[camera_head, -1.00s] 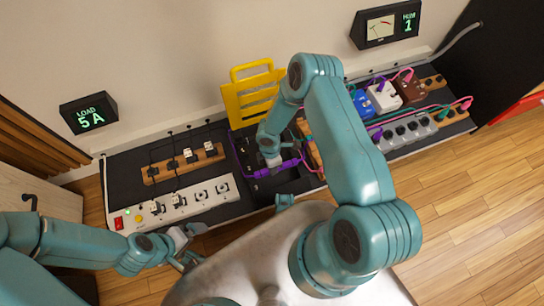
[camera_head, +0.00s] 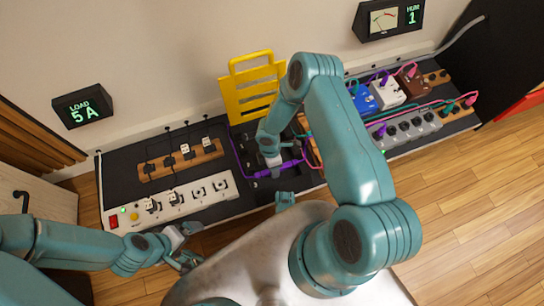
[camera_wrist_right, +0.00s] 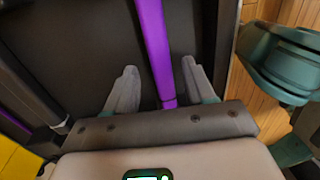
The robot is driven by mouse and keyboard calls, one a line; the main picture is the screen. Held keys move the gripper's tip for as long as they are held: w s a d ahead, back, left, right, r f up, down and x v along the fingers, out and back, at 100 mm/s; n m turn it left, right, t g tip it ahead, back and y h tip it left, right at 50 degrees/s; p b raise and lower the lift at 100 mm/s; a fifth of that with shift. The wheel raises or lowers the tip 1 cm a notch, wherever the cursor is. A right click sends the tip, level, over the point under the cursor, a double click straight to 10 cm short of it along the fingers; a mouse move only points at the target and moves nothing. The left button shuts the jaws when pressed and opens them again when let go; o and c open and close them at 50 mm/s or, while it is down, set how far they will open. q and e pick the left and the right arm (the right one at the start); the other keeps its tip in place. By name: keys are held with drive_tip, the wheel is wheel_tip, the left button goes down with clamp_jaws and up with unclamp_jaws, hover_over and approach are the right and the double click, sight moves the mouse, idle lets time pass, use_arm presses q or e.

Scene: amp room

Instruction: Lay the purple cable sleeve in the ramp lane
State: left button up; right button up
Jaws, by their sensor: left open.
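The purple cable sleeve (camera_head: 286,167) lies across the front part of the black ramp (camera_head: 240,148) in the head view. Whether it sits down in a lane I cannot tell. The ramp's yellow slotted lid (camera_head: 254,88) stands raised behind it. My right gripper (camera_head: 272,161) is over the sleeve. In the right wrist view, the sleeve (camera_wrist_right: 152,45) passes between the spread fingers (camera_wrist_right: 160,88), with gaps on both sides. The right arm hides part of the ramp. My left gripper (camera_head: 187,247) is open and empty in front of the white power strip.
The white power strip (camera_head: 182,201) and a wooden strip with plugs (camera_head: 176,164) are left of the ramp. Pedals (camera_head: 388,92) and a grey socket strip (camera_head: 412,130) with coloured cables are on the right. Bare wood floor (camera_head: 470,215) is at the right front.

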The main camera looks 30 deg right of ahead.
wheel_tip(320, 180, up, 16)
drive_tip(key=w+p, duration=0.2)
drive_tip(key=p, duration=0.4)
drive_tip(key=shift+w+d, duration=0.2)
drive_tip(key=shift+d, duration=0.05)
drive_tip(key=s+a+r+m+t+y, duration=0.2)
drive_tip(key=s+a+r+m+y, duration=0.25)
drive_tip(key=s+a+m, duration=1)
drive_tip(key=d+r+m+p, duration=0.1)
drive_tip(key=r+p, duration=1.1)
drive_tip(key=w+d+r+m+p, duration=0.1)
drive_tip(key=d+r+p, duration=0.1)
drive_tip(key=r+p, duration=1.1)
drive_tip(key=shift+w+d+r+m+h, duration=0.15)
drive_tip(key=shift+w+d+m+h, duration=0.1)
drive_tip(key=shift+m+h, duration=0.15)
